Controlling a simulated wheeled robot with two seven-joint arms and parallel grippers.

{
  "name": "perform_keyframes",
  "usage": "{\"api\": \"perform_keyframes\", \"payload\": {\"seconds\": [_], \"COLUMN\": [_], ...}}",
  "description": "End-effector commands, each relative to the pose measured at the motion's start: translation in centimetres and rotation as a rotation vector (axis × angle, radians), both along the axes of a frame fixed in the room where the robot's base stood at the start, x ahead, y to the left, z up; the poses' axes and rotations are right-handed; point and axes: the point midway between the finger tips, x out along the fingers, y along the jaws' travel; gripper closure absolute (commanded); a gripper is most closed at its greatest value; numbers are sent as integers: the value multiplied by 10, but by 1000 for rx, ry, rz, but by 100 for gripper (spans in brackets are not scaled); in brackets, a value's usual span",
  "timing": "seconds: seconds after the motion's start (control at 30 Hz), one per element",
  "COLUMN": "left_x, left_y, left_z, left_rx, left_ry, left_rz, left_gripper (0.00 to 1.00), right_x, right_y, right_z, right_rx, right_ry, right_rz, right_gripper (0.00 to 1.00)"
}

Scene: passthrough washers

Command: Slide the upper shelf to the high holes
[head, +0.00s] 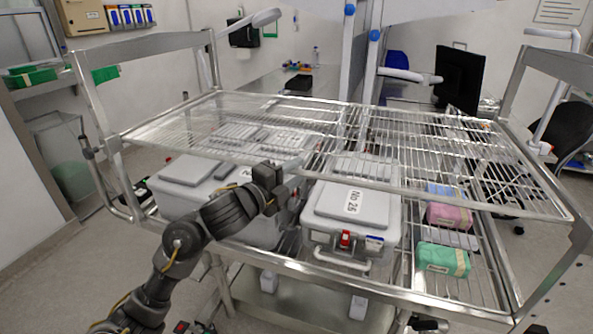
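The upper shelf (455,147) is a wire rack in a metal frame, set level above the lower deck of the cart. My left gripper (290,165) is at the front edge of the upper shelf, left of the middle. Its fingers are partly hidden by its own body and overlap the shelf edge in the picture, so I cannot tell whether they hold it. The holes in the side posts are too small to make out. My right gripper is not in view.
Under the shelf stand a grey box (353,212) labelled No 26 and another grey box (190,190) at left. A green pack (443,259) and a pink pack (449,216) lie at right. Tall side frames (95,105) bound the cart. A monitor (459,78) stands behind.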

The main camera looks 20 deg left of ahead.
Motion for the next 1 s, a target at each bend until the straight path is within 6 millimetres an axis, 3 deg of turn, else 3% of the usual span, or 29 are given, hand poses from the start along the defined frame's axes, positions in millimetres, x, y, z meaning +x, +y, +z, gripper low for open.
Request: {"api": "perform_keyframes", "payload": {"seconds": [0.43, 0.7, 1.0], "left_x": [10, 10, 10], "left_y": [-5, -5, -5], "left_z": [0, 0, 0], "left_rx": [0, 0, 0], "left_ry": [0, 0, 1], "left_rz": [-1, 0, 0], "left_gripper": [64, 99, 100], "right_x": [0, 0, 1], "right_y": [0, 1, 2], "right_z": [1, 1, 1], "right_rx": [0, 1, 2], "right_ry": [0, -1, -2], "right_rz": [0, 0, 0], "right_gripper": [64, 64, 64]}}
